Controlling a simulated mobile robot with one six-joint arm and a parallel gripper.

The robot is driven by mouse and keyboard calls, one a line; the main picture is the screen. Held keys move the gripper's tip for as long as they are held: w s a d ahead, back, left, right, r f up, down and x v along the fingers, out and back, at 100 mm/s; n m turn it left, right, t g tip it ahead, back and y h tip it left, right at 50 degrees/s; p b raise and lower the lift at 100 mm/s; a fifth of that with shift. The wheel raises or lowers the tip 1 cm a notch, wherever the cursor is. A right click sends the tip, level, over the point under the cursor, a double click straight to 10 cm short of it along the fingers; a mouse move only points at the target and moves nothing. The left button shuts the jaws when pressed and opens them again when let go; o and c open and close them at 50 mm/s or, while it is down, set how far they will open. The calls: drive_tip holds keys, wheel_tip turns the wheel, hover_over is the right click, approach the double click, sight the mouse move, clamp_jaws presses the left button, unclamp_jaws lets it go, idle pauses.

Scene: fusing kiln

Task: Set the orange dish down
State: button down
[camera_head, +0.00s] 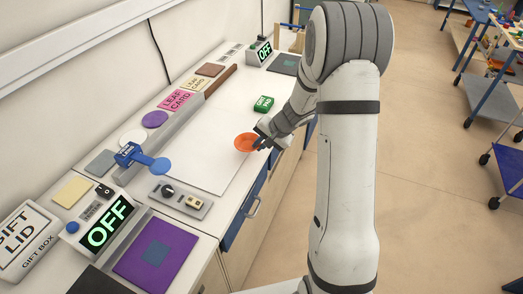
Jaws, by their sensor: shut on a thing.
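The orange dish (245,142) is a small round, shallow piece near the right edge of the white counter, in the middle of the head view. My gripper (259,145) is at the dish's right side, with its dark fingers shut on the dish's rim. The fingers hide part of that rim. I cannot tell whether the dish touches the surface below or hangs slightly above it.
A white board (190,155) lies clear left of the dish. A control panel (181,197) and an OFF display (108,222) stand nearer. Cards and discs line the wall side. The counter's edge is at the right.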

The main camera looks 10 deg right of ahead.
wheel_tip(320, 180, down, 4)
drive_tip(key=shift+r, duration=0.25)
drive_tip(key=shift+s, duration=0.1)
drive_tip(key=shift+f+b, duration=0.2)
drive_tip(key=shift+b, duration=0.1)
drive_tip(key=c, duration=1.5)
unclamp_jaws()
drive_tip(key=shift+c, duration=0.2)
drive_tip(key=shift+r, duration=0.1)
